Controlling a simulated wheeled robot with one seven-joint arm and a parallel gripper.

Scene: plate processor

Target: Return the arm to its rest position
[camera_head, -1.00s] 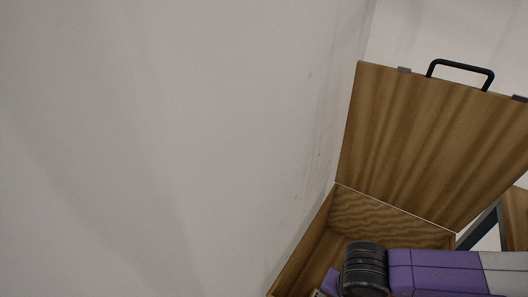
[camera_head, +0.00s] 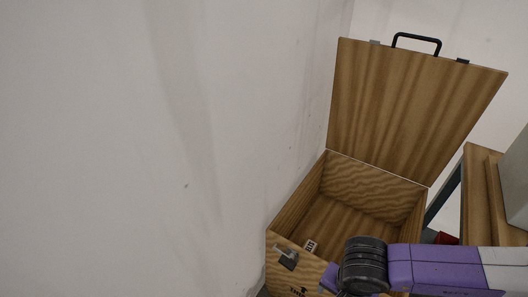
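My arm (camera_head: 430,266) shows at the lower right, with purple links, a pale section and a ribbed black joint. It reaches in from the right edge and overlaps the front right part of an open wooden box in the picture. A small purple part shows left of the black joint. My gripper is not in view, so whether it is open or shut does not show.
The wooden box (camera_head: 297,205) has its lid (camera_head: 410,108) raised, with a black handle (camera_head: 416,44) on top. A pale wall (camera_head: 130,130) fills the left. A wooden table (camera_head: 476,200) stands at right.

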